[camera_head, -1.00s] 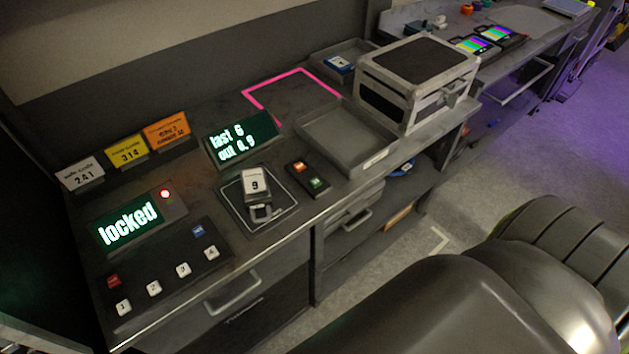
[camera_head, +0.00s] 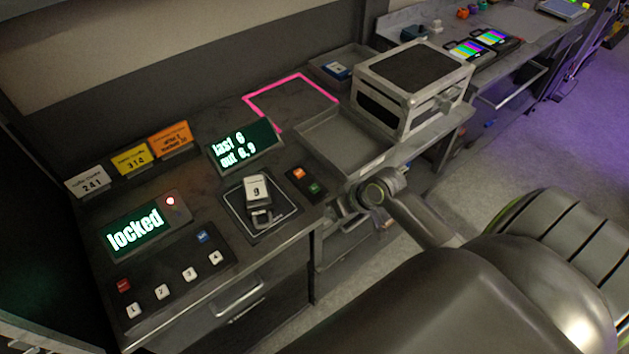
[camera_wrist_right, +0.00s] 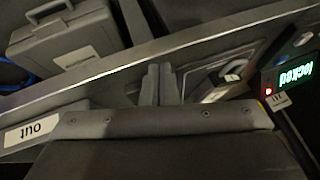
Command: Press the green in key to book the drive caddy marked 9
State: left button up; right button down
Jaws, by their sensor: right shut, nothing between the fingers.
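The drive caddy marked 9 (camera_head: 257,190) lies on a dark square pad (camera_head: 287,212) outlined in white on the bench. Beside it, to the right, is a small black key box with an orange key (camera_head: 299,174) above a green key (camera_head: 314,188). My right gripper (camera_head: 345,206) is by the bench's front edge, just right of and below the green key, apart from it. In the right wrist view its fingers (camera_wrist_right: 160,84) are shut and empty, with the caddy (camera_wrist_right: 222,88) to their right. The green key cannot be made out there. My left gripper is not in view.
A screen (camera_head: 243,146) reads "last 6 out 6,9". Another screen (camera_head: 135,230) reads "locked" beside a red lamp, above a numbered keypad (camera_head: 175,275). A grey tray (camera_head: 345,165) and a metal case (camera_head: 412,90) stand right of the keys.

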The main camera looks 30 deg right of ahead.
notch_tip(320, 180, up, 5)
jog(key=w+y, duration=0.1)
jog(key=w, duration=0.1)
notch_tip(320, 180, up, 5)
jog(key=t+y, duration=0.1)
jog(key=y, duration=0.1)
send_over(319, 189)
jog(key=shift+r+m, duration=0.2)
jog(key=shift+m, duration=0.1)
jog(key=shift+w+f, duration=0.1)
notch_tip(319, 189, down, 8)
jog(key=b, duration=0.7)
jog(key=shift+b, duration=0.35)
jog(key=shift+f, duration=0.35)
jog(key=shift+f, duration=0.15)
dwell(0.5)
jog(key=shift+f, duration=0.25)
